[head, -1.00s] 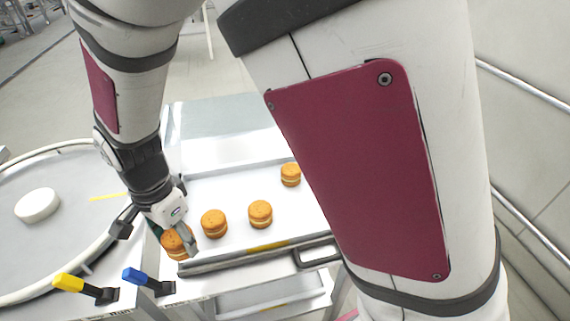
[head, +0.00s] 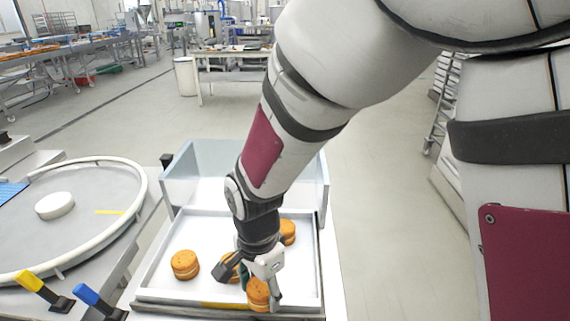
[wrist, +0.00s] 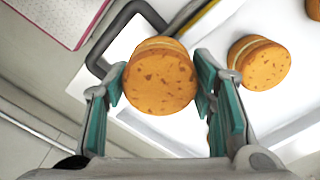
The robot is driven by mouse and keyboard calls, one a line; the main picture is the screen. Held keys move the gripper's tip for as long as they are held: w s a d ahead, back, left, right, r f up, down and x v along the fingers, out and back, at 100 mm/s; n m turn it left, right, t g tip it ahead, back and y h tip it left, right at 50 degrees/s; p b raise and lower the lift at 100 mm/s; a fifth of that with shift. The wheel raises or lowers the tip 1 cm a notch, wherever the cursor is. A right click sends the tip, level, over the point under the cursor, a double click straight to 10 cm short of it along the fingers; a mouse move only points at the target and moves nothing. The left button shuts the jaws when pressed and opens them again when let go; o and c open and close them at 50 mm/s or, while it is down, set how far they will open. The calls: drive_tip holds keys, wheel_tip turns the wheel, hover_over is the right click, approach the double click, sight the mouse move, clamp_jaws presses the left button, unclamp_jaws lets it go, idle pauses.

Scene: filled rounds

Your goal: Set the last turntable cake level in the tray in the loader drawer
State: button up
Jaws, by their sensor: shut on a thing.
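My gripper (head: 262,276) is shut on an orange-brown filled cake (head: 258,295), near the front edge of the white tray (head: 160,288) in the drawer. In the wrist view the held cake (wrist: 160,78) sits between the two green finger pads, its speckled top facing the camera and a little of its side showing. It overlaps the drawer's dark handle and front edge there; its height above them is unclear. Three other cakes stand in the tray: one at left (head: 185,264), one partly behind my gripper (head: 229,266), one farther back (head: 288,231).
The turntable (head: 95,235), with a white hub (head: 55,206) and a raised rim, is at left; no cake shows on it. Yellow (head: 29,281) and blue (head: 87,294) levers stand at its front. The tray's back left and right front look bare.

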hover_over(282, 275)
drive_tip(key=shift+s+f, duration=0.1)
drive_tip(key=shift+f, duration=0.35)
drive_tip(key=shift+f+b, duration=0.3)
drive_tip(key=shift+f, duration=1.45)
drive_tip(key=o, duration=0.8)
drive_tip(key=shift+f, duration=0.15)
